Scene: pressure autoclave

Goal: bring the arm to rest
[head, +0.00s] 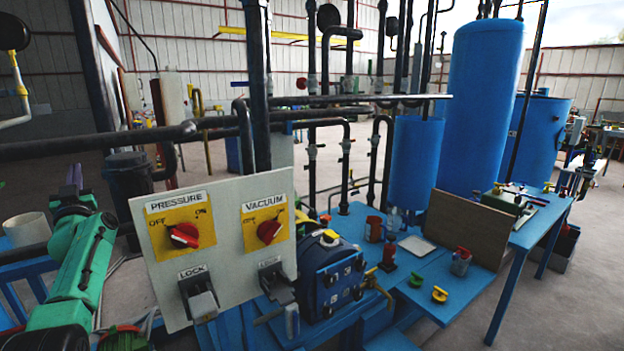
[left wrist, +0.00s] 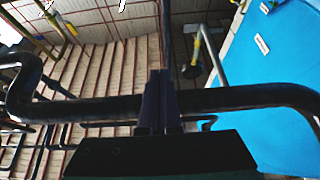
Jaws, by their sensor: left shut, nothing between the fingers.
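My left arm (head: 85,265), green and dark grey, comes in at the lower left of the head view, left of the control panel. It is raised, and the left gripper (head: 75,173) points up with its purple fingers. In the left wrist view the gripper (left wrist: 158,75) shows two dark fingers side by side, shut and with nothing between them. A dark pipe crosses behind them in that view. My right gripper is in neither view.
The control panel (head: 218,225) carries red PRESSURE (head: 184,235) and VACUUM (head: 269,231) knobs and two lock switches. Dark pipes (head: 100,143) run above it. A blue autoclave (head: 333,280) stands beside it. Blue tables with small items and blue tanks (head: 485,105) lie to the right.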

